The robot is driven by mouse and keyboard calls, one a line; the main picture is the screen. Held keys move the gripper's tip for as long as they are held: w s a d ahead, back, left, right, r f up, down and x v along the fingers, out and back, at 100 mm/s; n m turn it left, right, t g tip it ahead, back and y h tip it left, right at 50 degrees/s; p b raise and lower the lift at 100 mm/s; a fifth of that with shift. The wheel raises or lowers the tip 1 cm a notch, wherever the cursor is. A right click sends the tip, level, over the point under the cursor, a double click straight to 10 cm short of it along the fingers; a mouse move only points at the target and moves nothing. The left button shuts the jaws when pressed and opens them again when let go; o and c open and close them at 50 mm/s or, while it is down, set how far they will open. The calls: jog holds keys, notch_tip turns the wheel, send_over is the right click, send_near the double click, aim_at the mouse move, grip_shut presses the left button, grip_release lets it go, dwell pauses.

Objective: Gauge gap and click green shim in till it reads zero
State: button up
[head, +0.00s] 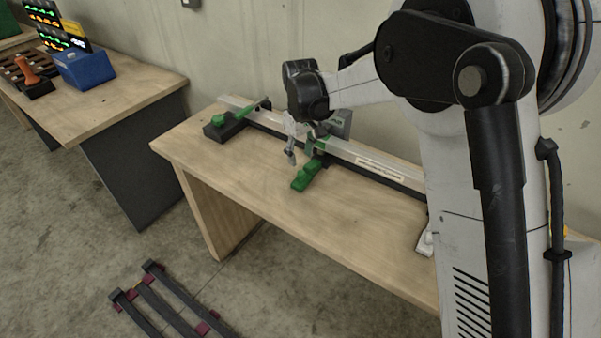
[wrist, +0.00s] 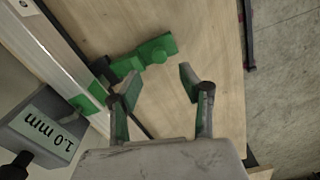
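A green shim piece (head: 308,175) lies on the bench in front of the aluminium rail (head: 375,165). In the wrist view the green shim (wrist: 143,58) has a knob on top, and a dark part sits at its rail end. A grey gauge box (wrist: 42,132) beside the rail reads "1.0 mm" in the wrist view. My gripper (head: 291,148) is above the bench beside the shim. In the wrist view my gripper (wrist: 162,82) is open, with nothing between its fingers; the shim lies beyond the fingertips. Whether the shim touches the rail, I cannot tell.
A green-handled tool (head: 232,115) rests on a black block at the bench's left end. Another bench (head: 130,90) at left holds a blue box (head: 85,68) and lit displays. Dark bars (head: 165,300) lie on the floor. The bench front (head: 245,170) is clear.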

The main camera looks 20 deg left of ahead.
aim_at(300, 172)
notch_tip(300, 172, down, 8)
dwell(0.4)
jog(key=shift+c, duration=0.5)
grip_shut()
